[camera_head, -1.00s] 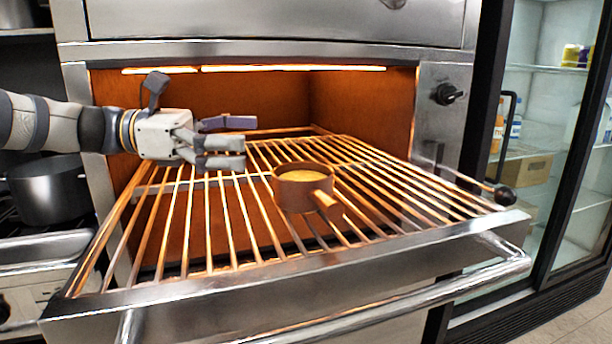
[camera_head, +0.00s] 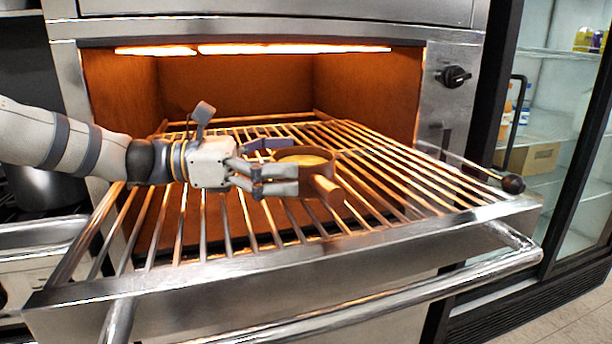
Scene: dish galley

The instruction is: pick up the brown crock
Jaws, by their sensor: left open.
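The brown crock (camera_head: 327,173) is a round, low pot with a yellowish top and a stubby handle that points toward the front right. It stands upright on the wire rack (camera_head: 222,226) of the pulled-out shelf. My left gripper (camera_head: 284,164) comes in from the left and is open, its fingers level with the crock. The near finger overlaps the crock's left front side and the far finger is by its left back rim. I cannot tell whether the fingers touch the crock. The right gripper does not show.
The lit oven (camera_head: 235,85) is open behind the rack. A steel rail (camera_head: 400,300) runs along the shelf's front. A rod with a dark knob (camera_head: 512,184) is at right. A dark pot (camera_head: 45,188) stands at left. The rack right of the crock is clear.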

